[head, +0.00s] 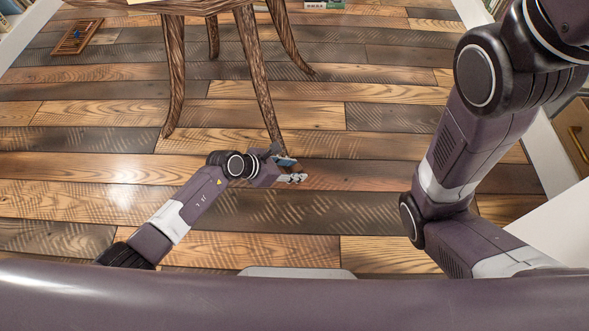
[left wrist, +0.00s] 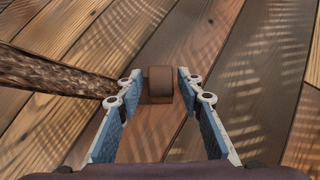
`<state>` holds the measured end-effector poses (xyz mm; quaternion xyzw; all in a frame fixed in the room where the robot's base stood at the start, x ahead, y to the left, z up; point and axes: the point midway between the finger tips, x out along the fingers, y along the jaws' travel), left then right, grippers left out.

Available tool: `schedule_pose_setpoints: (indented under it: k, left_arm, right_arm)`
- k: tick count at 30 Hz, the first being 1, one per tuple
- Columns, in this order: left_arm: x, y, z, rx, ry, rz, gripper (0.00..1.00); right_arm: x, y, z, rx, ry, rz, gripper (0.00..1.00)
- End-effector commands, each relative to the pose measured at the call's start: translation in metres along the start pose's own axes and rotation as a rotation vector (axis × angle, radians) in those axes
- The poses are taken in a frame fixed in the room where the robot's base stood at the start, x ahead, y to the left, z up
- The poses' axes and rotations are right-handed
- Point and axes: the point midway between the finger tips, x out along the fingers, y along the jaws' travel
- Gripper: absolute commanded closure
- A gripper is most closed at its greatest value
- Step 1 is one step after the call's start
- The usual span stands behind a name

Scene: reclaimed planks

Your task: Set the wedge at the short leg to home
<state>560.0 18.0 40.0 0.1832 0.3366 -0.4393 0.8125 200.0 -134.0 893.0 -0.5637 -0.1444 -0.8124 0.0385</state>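A small brown wedge (left wrist: 160,84) lies on the plank floor in the left wrist view, between the fingertips of my left gripper (left wrist: 160,80). The gripper is open, with a narrow gap on each side of the wedge. A carved wooden table leg (left wrist: 55,75) comes in from the left, its foot beside the left finger. In the head view my left gripper (head: 290,170) is low, by the foot of the front right table leg (head: 257,80). The wedge cannot be made out there. My right arm shows at the right, but its gripper is out of view.
The table (head: 150,8) stands on several legs at the top. A wooden tray-like object (head: 76,37) lies on the floor at upper left. A drawer unit (head: 575,130) stands at the right edge. The plank floor around the gripper is clear.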

Motion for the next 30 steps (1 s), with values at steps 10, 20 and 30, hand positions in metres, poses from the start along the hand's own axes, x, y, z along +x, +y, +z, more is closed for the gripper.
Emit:
schedule_pose_setpoints:
  k: [10, 20, 30]
  left_arm:
    - [-0.001, -0.001, 0.0, 0.001, -0.001, -0.002, 0.61]
    - [-0.037, 0.0, -0.001, 0.004, 0.0, 0.0, 0.61]
    - [-0.095, -0.001, -0.001, 0.002, 0.001, -0.001, 0.61]
  right_arm:
    - [0.0, 0.001, 0.0, 0.0, -0.001, 0.004, 0.6]
    - [0.0, 0.0, 0.0, 0.0, 0.0, 0.002, 0.6]
    - [0.0, 0.0, 0.0, 0.0, 0.001, 0.001, 0.6]
